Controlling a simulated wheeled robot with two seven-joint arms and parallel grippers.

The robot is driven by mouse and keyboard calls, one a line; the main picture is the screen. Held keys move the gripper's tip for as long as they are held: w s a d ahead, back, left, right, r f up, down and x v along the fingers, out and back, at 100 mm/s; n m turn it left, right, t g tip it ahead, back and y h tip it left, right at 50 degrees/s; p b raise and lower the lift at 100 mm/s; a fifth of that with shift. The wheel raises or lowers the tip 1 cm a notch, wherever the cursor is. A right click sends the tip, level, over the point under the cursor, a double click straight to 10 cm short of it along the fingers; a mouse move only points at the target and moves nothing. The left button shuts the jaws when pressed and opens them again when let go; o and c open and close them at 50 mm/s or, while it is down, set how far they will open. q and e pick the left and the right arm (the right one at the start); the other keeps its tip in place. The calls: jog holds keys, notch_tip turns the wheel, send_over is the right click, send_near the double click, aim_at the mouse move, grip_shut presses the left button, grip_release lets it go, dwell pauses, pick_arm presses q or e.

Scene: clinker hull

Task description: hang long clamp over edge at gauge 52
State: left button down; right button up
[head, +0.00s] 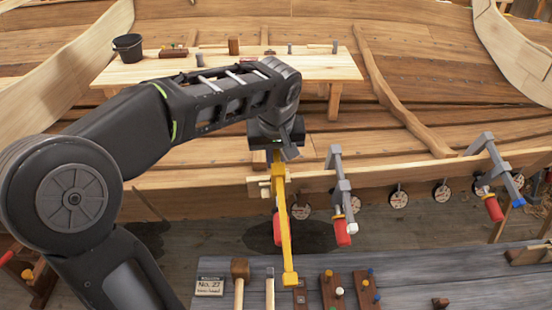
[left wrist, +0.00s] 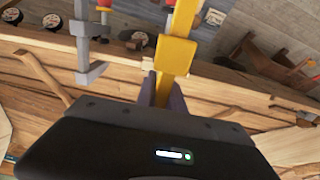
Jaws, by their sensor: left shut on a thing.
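My left gripper (head: 277,152) is shut on the long yellow clamp (head: 283,215), at the plank's edge near its left end in the head view. The clamp's bar hangs down in front of the pale top plank (head: 395,178), its lower end above the bench. In the left wrist view the yellow clamp (left wrist: 175,55) rises from between my fingers (left wrist: 160,92). I cannot tell whether the clamp touches the plank. Round gauge discs (head: 399,199) sit along below the plank; their numbers are too small to read. My right gripper is not in view.
Two grey clamps with red handles, one near (head: 341,190) and one further right (head: 493,170), hang on the plank. A grey bench (head: 440,270) in front holds mallets (head: 239,270) and peg boards (head: 332,290). A wooden table (head: 315,72) with a black bucket (head: 128,47) stands behind.

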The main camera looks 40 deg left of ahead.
pick_arm(q)
jog(key=shift+r, duration=0.2)
